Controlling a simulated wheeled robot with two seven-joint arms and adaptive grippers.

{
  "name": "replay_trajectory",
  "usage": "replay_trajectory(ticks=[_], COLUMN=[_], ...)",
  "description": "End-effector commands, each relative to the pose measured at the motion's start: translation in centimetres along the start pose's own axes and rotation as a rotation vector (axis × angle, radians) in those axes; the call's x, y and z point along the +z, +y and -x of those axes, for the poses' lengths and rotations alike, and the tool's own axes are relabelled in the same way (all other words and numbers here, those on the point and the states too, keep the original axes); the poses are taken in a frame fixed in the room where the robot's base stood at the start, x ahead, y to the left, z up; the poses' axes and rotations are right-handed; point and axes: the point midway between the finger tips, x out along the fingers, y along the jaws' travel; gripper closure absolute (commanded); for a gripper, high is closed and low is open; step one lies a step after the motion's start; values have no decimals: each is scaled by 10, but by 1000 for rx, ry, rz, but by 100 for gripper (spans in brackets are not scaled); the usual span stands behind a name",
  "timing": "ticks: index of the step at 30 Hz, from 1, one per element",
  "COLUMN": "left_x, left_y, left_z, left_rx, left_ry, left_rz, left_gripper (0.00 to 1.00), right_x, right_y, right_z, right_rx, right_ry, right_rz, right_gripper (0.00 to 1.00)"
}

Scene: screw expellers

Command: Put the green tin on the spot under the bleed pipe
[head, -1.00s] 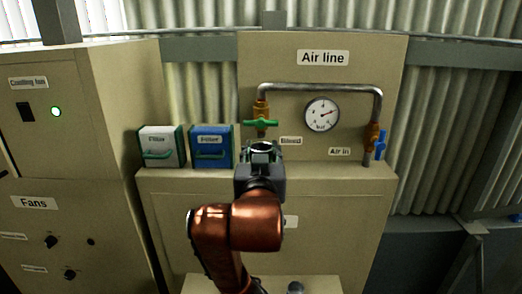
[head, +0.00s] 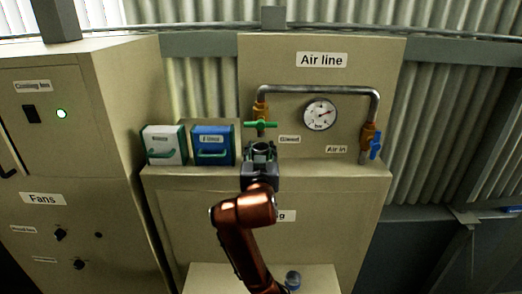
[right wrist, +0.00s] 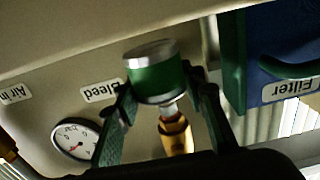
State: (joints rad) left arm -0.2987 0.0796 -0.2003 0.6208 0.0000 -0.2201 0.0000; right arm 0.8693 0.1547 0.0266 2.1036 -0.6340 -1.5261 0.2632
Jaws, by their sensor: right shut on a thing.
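The green tin (right wrist: 155,76), with pale metal rims, is between the fingers of my right gripper (right wrist: 158,100) in the right wrist view. In the head view the right gripper (head: 260,152) is shut on the tin, of which mostly the round top (head: 262,147) shows. It is just in front of and below the green-handled bleed valve (head: 260,125), over the ledge. The brass bleed pipe (right wrist: 175,136) shows beyond the tin in the right wrist view. The spot under the pipe is hidden by my gripper. My left gripper is out of view.
A white filter box (head: 163,146) and a blue filter box (head: 213,146) stand on the ledge (head: 330,172) close left of my gripper. A gauge (head: 320,114) and a blue-handled air-in valve (head: 375,146) are to the right. The ledge between is clear.

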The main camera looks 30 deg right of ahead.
Motion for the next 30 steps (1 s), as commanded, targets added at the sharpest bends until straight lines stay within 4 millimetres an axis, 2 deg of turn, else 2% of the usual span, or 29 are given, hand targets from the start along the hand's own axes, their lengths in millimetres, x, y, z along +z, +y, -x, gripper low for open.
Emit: replay_trajectory(ticks=[2,6,18,19,26,30], left_x=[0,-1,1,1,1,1], left_y=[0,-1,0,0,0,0], left_z=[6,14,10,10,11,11], left_rx=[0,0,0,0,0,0], left_ry=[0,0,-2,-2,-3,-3], left_rz=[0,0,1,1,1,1], left_gripper=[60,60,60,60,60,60], right_x=[10,13,20,19,18,18], right_y=[0,0,0,0,0,0], right_z=[0,-3,-4,-4,-4,-4], right_rx=[0,0,-1,-1,0,0], right_ry=[-4,0,0,0,0,0], right_rz=[3,2,0,0,0,0], right_gripper=[87,87,87,62,46,45])
